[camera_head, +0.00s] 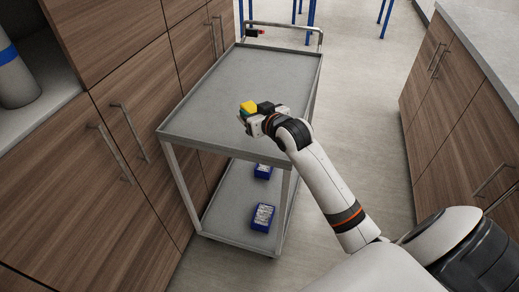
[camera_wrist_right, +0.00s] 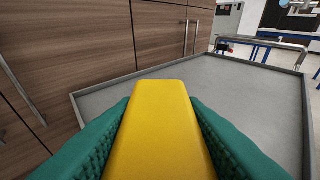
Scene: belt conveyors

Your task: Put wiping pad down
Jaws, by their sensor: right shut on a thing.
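The wiping pad is a yellow block (camera_head: 248,106); it fills the lower middle of the right wrist view (camera_wrist_right: 160,135). My right gripper (camera_head: 249,115) is shut on it, with a green finger pressed to each side in the wrist view. The gripper and pad are over the top shelf of a grey metal cart (camera_head: 215,100). I cannot tell whether the pad touches the shelf. The shelf top also shows in the wrist view (camera_wrist_right: 255,95), bare around the pad. My left gripper is not in view.
The cart's top has a raised rim and is otherwise clear. Two blue boxes (camera_head: 262,217) (camera_head: 263,171) stand on its lower shelf. Wooden cabinets (camera_head: 130,120) stand close on the left, and a counter (camera_head: 460,100) stands on the right. Open floor (camera_head: 365,120) lies between.

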